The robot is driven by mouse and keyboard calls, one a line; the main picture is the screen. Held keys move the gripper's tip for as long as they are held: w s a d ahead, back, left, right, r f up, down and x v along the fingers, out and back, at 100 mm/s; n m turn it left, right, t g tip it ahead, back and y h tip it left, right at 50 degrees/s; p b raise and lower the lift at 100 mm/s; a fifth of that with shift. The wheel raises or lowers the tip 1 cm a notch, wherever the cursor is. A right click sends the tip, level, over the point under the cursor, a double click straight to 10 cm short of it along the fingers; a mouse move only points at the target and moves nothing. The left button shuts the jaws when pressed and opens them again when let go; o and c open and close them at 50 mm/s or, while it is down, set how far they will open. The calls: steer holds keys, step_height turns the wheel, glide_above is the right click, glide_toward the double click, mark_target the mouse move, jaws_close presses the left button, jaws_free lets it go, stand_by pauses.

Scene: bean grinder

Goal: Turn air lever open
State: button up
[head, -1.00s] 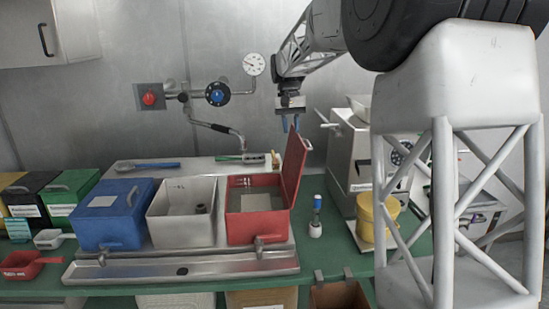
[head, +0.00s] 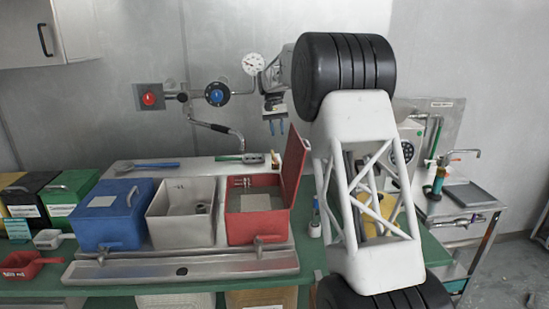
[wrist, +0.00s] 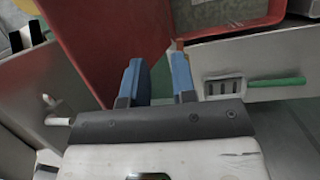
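A red knob (head: 148,98) sits on a grey wall plate at the back left. A blue-faced round valve (head: 217,95) is beside it on the same pipework, with a bent hose (head: 215,128) below. I cannot tell which of these is the air lever. My gripper (head: 276,127) hangs right of the blue valve and below the gauge, fingers down, apart from both. In the wrist view its two blue fingers (wrist: 158,80) are spread with nothing between them. The wrist view does not show the knob or valve.
A pressure gauge (head: 253,64) is close to my arm. The raised red lid (head: 295,172) of the red bin (head: 257,224) stands below my gripper and shows large in the wrist view (wrist: 108,40). A blue bin (head: 112,222) and a grey bin (head: 180,222) stand left.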

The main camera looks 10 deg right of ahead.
steer(key=g, duration=0.1)
glide_toward(275, 160)
steer(key=shift+a+f+m, duration=0.1)
steer(key=shift+f+m, duration=0.2)
steer(key=shift+f, duration=0.1)
steer(key=shift+f, duration=0.1)
steer(key=shift+x, duration=3.8)
jaws_close()
